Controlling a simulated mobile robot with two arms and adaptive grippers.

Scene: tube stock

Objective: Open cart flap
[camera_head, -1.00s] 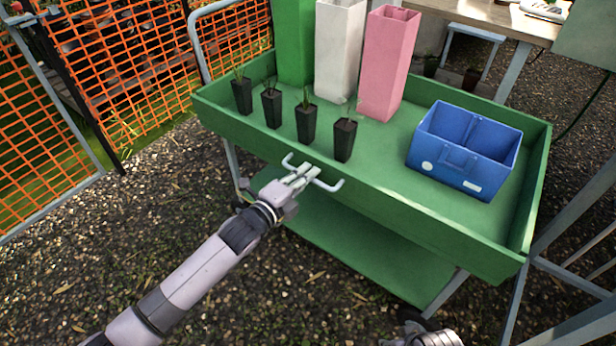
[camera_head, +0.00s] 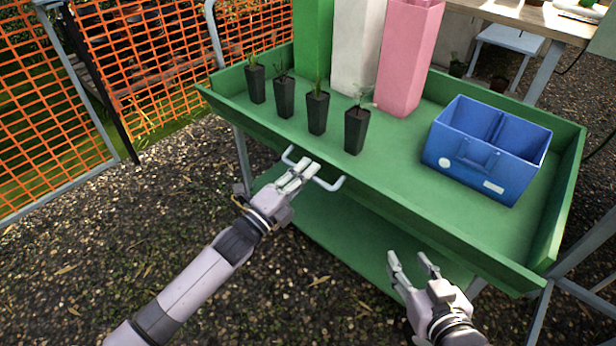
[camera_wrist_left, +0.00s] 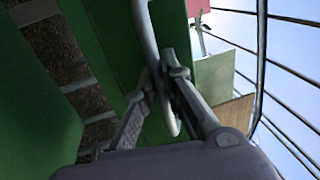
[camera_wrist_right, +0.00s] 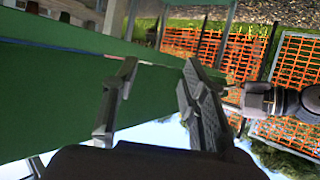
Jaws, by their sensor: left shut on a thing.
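The green cart (camera_head: 440,205) stands in the middle of the head view, with its front side panel, the flap (camera_head: 405,213), upright along the near edge. A grey bar handle (camera_head: 330,186) sticks out from that panel. My left gripper (camera_head: 303,172) is shut on the handle; the left wrist view shows the handle bar (camera_wrist_left: 148,40) between its fingers (camera_wrist_left: 158,92). My right gripper (camera_head: 413,263) is open and empty, in front of the panel near the lower shelf. In the right wrist view its fingers (camera_wrist_right: 155,85) are apart, with green cart surface behind them.
Several black pots with seedlings (camera_head: 317,112) stand just behind the front panel. Green, white and pink (camera_head: 408,60) tall boxes stand behind them. A blue two-compartment bin (camera_head: 485,150) sits at the right of the tray. Orange mesh fencing (camera_head: 50,120) is at the left; gravel lies in front.

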